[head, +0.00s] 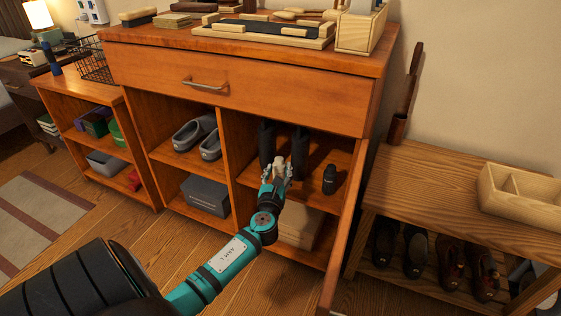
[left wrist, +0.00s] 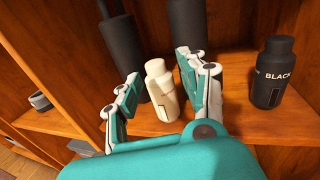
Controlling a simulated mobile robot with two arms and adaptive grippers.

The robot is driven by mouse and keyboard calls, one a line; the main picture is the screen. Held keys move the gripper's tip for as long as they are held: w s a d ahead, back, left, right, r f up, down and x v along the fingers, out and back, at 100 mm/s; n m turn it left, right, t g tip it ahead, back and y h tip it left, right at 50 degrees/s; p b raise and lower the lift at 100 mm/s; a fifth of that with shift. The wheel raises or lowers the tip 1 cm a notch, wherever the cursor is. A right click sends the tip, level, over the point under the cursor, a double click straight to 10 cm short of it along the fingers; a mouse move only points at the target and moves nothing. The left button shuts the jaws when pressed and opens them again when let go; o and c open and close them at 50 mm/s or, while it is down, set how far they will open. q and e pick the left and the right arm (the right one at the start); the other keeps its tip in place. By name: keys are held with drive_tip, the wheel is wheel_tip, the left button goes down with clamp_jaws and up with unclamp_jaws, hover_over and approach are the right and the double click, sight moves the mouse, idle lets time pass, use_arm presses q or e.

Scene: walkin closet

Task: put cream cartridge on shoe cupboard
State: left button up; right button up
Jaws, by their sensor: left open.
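The cream cartridge (left wrist: 160,88) is a small cream bottle with a cap, standing upright on the middle shelf inside the wooden shoe cupboard (head: 250,92). My left gripper (head: 276,174) reaches into the right compartment of the cupboard. In the head view the cartridge (head: 279,163) shows only as a pale shape at the fingertips. My right gripper is not in view.
A black bottle marked BLACK (left wrist: 272,72) stands right of the cartridge. Dark boot-like shapes (head: 299,152) stand behind. The cupboard top holds a wooden tray (head: 262,41) and a box (head: 360,30). A wooden bench (head: 425,180) stands at right.

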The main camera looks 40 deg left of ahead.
use_arm(q)
drive_tip(key=p+v, duration=0.1)
drive_tip(key=v, duration=0.6)
